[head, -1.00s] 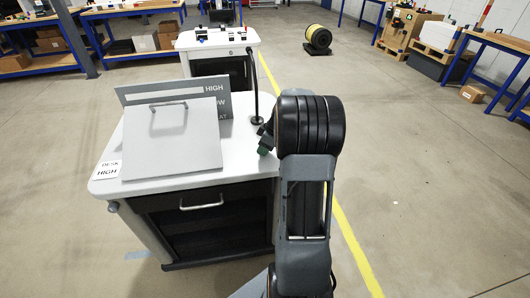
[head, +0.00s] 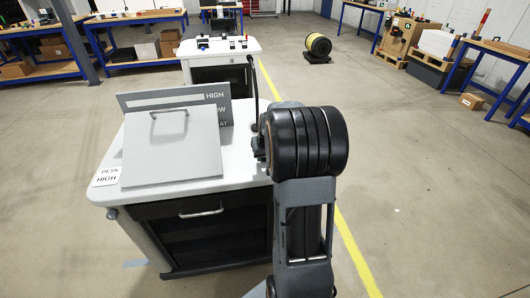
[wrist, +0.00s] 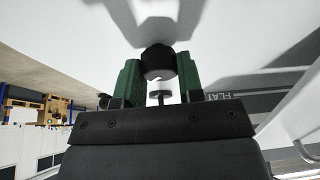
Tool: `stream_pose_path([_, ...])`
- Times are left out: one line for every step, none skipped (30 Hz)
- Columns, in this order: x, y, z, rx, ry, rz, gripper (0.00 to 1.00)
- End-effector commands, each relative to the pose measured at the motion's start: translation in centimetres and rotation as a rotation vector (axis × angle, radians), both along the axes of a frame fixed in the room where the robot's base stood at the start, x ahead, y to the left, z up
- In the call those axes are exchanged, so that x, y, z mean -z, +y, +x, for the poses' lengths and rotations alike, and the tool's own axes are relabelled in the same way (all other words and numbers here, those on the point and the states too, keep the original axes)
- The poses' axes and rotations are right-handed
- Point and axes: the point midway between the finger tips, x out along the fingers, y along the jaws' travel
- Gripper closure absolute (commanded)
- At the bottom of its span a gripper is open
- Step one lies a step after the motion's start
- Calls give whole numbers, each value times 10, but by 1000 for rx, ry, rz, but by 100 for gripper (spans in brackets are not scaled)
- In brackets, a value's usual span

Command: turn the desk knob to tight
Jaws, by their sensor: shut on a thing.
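In the wrist view a round black knob (wrist: 158,62) sits between the green fingers of my gripper (wrist: 158,66). The fingers are shut on it, one on each side. A smaller dark disc on a stem shows just below the knob, between the fingers. In the head view my arm hides the knob and the gripper's fingers. The desk (head: 240,160) has a white top with a grey tilted board (head: 171,148) on it. A panel (head: 216,97) behind the board reads HIGH at its top. A label (head: 107,176) at the left reads DESK HIGH.
A thin black post (head: 255,85) stands at the desk's right rear, close to my arm. A white cabinet (head: 220,48) with small items is behind the desk. A cable reel (head: 318,45) stands far back.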

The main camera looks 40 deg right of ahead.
Motion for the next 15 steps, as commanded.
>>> stream_pose_path([-2,1,0,38,3,-1,89])
stream_pose_path([-1,1,0,66,3,-1,89])
stream_pose_path([-1,1,0,104,3,-1,89])
stream_pose_path([-1,1,0,131,4,-2,89])
stream_pose_path([0,1,0,160,3,-2,89])
stream_pose_path([0,1,0,197,3,-3,89])
stream_pose_path([1,1,0,227,2,-1,89])
stream_pose_path([1,2,0,255,2,-2,89])
stream_pose_path([2,1,0,293,2,-2,89])
stream_pose_path([2,1,1,320,3,-3,89])
stream_pose_path([2,1,1,348,1,-3,89])
stream_pose_path([3,2,1,384,1,-2,89])
stream_pose_path([3,2,1,410,1,-3,89])
stream_pose_path([3,2,1,435,0,-2,89])
stream_pose_path([4,2,1,470,1,-2,89])
